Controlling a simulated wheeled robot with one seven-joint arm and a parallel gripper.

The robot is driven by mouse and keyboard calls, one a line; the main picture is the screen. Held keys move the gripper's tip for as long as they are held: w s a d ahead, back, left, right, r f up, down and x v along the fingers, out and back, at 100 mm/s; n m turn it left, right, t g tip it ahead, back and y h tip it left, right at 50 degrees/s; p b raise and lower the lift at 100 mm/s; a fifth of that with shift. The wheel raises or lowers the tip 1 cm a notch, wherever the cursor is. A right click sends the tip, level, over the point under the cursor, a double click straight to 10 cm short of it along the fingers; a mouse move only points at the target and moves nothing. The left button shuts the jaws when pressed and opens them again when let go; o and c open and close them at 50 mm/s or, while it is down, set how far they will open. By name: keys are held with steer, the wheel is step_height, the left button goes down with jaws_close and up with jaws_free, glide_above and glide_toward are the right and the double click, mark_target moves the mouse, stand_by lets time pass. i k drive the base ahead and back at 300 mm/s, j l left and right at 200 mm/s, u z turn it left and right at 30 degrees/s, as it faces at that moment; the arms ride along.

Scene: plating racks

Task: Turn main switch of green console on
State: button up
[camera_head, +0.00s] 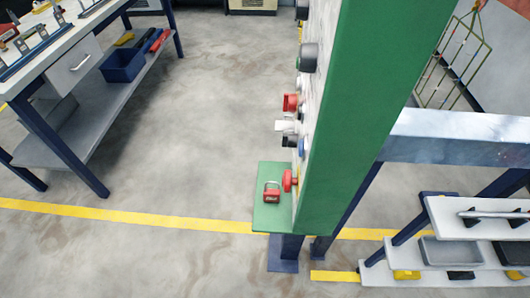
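The green console (352,120) stands upright right of centre, seen nearly edge-on with its control face turned to the left. From that face stick out a large dark round knob (308,58), a red control (291,103), a white piece (286,126) and, near the bottom, a red knob (289,181). I cannot tell which of these is the main switch or how it is set. A red padlock (272,191) lies on the small green ledge (262,222) at the console's base. My gripper is not in view.
A workbench (84,52) with a drawer and a lower shelf holding a blue bin (124,64) stands at the left. A stepped rack (470,230) and a grey beam (440,145) are at the right. The floor between bench and console is clear, crossed by a yellow line (130,215).

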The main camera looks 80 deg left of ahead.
mark_target(290, 100)
steer(key=u, duration=1.5)
